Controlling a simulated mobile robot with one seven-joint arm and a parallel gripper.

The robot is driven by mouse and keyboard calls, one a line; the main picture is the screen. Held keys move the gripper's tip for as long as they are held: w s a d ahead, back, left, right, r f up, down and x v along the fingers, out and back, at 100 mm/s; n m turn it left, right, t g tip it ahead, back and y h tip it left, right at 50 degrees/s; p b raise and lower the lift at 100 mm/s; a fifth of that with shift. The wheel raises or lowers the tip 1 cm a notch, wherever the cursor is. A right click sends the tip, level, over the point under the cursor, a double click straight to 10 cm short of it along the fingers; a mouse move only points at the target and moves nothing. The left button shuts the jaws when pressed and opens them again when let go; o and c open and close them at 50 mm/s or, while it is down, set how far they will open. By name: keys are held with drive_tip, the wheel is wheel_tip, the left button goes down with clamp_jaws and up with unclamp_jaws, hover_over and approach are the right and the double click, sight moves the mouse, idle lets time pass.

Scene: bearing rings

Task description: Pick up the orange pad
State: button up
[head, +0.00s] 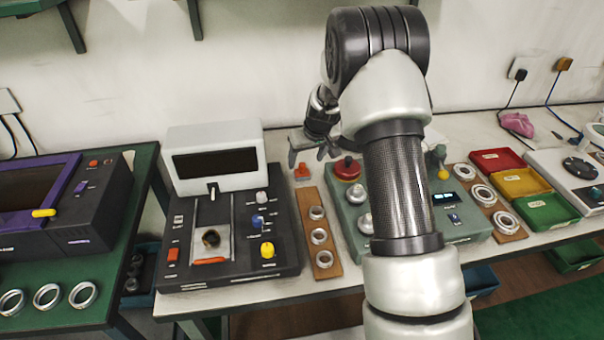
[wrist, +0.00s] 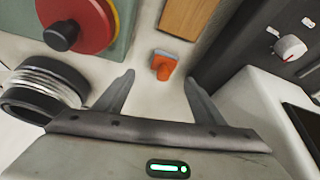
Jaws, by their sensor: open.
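A small orange pad (head: 301,171) with a grey-blue end lies on the white table, behind the wooden strip of rings. In the wrist view the orange pad (wrist: 163,67) shows ahead of my gripper, roughly midway between the fingertips. My gripper (head: 307,157) is open and empty, close above and behind the pad in the head view. I cannot tell the exact height of the fingers over it. Nothing touches the pad in the wrist view.
A black test machine (head: 285,230) with a white screen housing stands left of the pad. A green machine (head: 350,225) with a red knob (head: 347,168) stands right. A wooden strip (head: 327,268) with rings lies between them. Red, yellow and green trays (head: 553,211) sit further right.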

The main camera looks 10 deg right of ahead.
sight(303, 165)
drive_tip(key=x, duration=0.5)
drive_tip(key=shift+a+f, duration=0.2)
drive_tip(key=shift+f, duration=0.15)
drive_tip(key=c, duration=1.1)
wheel_tip(303, 165, up, 10)
drive_tip(key=shift+r, duration=0.1)
drive_tip(key=shift+c, duration=0.2)
